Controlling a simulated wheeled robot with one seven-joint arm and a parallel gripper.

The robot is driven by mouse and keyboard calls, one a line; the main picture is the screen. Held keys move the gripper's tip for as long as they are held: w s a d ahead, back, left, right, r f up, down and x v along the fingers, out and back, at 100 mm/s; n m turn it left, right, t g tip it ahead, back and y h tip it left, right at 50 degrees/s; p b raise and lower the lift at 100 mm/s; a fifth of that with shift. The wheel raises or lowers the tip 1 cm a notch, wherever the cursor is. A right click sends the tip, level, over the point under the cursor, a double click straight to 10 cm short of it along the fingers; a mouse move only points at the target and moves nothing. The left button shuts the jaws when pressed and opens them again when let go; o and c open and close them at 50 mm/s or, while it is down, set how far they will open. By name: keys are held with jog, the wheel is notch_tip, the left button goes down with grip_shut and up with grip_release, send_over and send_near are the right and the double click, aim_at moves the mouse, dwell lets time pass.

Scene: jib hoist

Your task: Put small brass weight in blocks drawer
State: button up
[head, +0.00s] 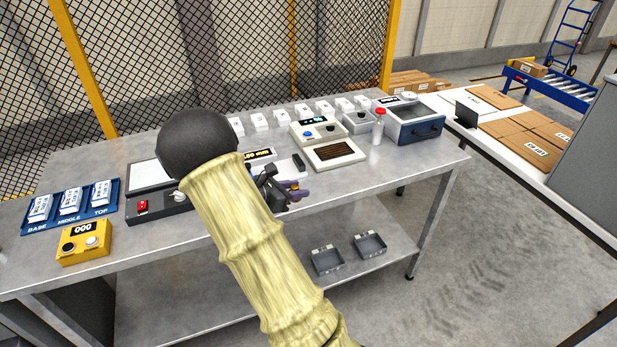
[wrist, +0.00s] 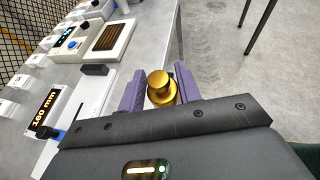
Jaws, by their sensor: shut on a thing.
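The small brass weight (wrist: 160,88) is a shiny gold knobbed piece between the purple fingers of my gripper (wrist: 161,80) in the wrist view. My gripper is shut on it, with the weight's knob facing the camera. In the head view my gripper (head: 295,191) is over the front edge of the bench, and my arm partly hides it. The weight shows there only as a tiny gold spot, if at all.
Two grey trays (head: 327,260) sit on the lower shelf.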

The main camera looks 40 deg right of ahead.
jog(key=s+a+f+n+t+y, duration=0.1)
jog(key=s+a+f+n+t, duration=0.2)
jog(key=a+f, duration=0.8)
jog(key=s+a+f+n+t+y, duration=0.1)
jog(key=s+a+f+n+t, duration=0.2)
jog(key=a+f, duration=0.8)
notch_tip(320, 180, down, 2)
jog(key=shift+f+n+t+y, duration=0.25)
jog(key=shift+n+t+y, duration=0.25)
jog(key=shift+t, duration=0.5)
jog(key=shift+w+a, duration=0.1)
